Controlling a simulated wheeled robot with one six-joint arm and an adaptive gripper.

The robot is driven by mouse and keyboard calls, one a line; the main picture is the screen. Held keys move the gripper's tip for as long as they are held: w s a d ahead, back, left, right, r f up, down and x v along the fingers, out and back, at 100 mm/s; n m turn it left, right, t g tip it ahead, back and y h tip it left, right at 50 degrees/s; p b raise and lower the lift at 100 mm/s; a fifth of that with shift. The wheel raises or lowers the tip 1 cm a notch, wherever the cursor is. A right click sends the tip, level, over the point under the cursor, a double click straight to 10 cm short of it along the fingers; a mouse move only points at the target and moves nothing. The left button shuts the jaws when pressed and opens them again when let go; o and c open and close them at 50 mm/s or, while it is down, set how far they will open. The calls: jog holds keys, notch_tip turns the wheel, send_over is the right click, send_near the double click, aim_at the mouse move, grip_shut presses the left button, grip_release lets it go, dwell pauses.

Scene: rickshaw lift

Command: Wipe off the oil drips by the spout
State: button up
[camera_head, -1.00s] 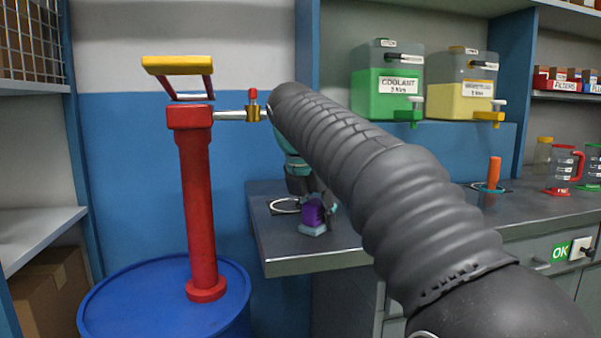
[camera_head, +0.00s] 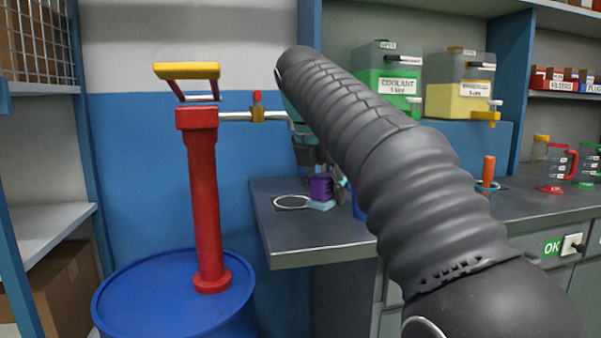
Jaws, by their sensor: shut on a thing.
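My gripper (camera_head: 325,178) is shut on a purple block (camera_head: 321,187) with a pale blue pad (camera_head: 320,204) under it. It is over the grey counter (camera_head: 305,232), beside a white ring (camera_head: 291,202). I cannot tell whether the pad touches the counter. The red pump (camera_head: 203,200) stands upright on a blue drum (camera_head: 165,290). Its spout pipe (camera_head: 235,117) runs right through a brass valve (camera_head: 257,115) with a red lever, then bends down near my arm. I cannot clearly make out oil drips; small dark marks (camera_head: 306,206) show near the pad.
My arm covers much of the counter's middle. A green coolant tank (camera_head: 387,85) and a yellow tank (camera_head: 457,100) stand on a blue shelf behind. An orange-handled tool (camera_head: 488,171) and measuring jugs (camera_head: 558,168) are at right. A blue object shows partly behind my arm.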

jog(key=shift+r, duration=1.2)
